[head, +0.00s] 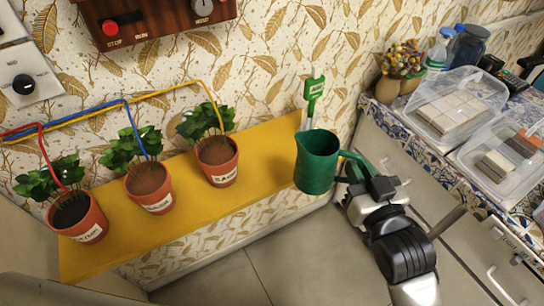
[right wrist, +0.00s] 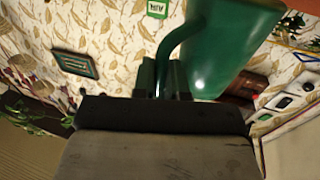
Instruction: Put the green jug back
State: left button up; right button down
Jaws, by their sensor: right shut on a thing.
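The green jug (head: 316,163) is near the right end of the yellow shelf in the head view, upright or slightly tilted. I cannot tell whether its base touches the shelf. My right gripper (head: 352,172) is shut on the jug's handle, at the jug's right side. In the right wrist view the jug's body (right wrist: 225,45) fills the upper right, and its handle runs down between the fingers of the gripper (right wrist: 163,80). My left gripper is not in view.
The yellow shelf (head: 110,225) holds several potted plants, one being the nearest pot (head: 217,162) left of the jug. Coloured tubes run to the pots. At right, a tiled counter (head: 425,150) carries clear containers (head: 450,105) and bottles. Bare shelf shows between pot and jug.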

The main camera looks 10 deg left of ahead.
aim_at(333, 145)
jog(key=w+a+n+g+y, duration=0.1)
jog(key=y, duration=0.1)
jog(key=w+a+r+n+g+y+b, duration=0.1)
jog(key=a+n+y, duration=0.1)
jog(key=w+a+r+n+g+y, duration=0.1)
jog(key=a+g+y, duration=0.1)
jog(key=shift+w+a+r+n+b, duration=0.1)
jog(key=shift+w+r+n+b, duration=0.1)
jog(key=shift+w+n+b, duration=0.15)
jog(key=w+d+g+y+b, duration=0.1)
jog(key=w+d+b, duration=0.1)
jog(key=w+d, duration=0.45)
jog(key=shift+n, duration=0.45)
jog(key=shift+w+a+f, duration=0.95)
jog(key=shift+a+f, duration=0.75)
jog(key=shift+f, duration=0.05)
jog(key=shift+w+a+f, duration=1)
jog(key=shift+a+f, duration=0.65)
jog(key=shift+f, duration=0.05)
jog(key=shift+w+a+f, duration=0.95)
jog(key=shift+a+f, duration=0.75)
jog(key=shift+f, duration=0.05)
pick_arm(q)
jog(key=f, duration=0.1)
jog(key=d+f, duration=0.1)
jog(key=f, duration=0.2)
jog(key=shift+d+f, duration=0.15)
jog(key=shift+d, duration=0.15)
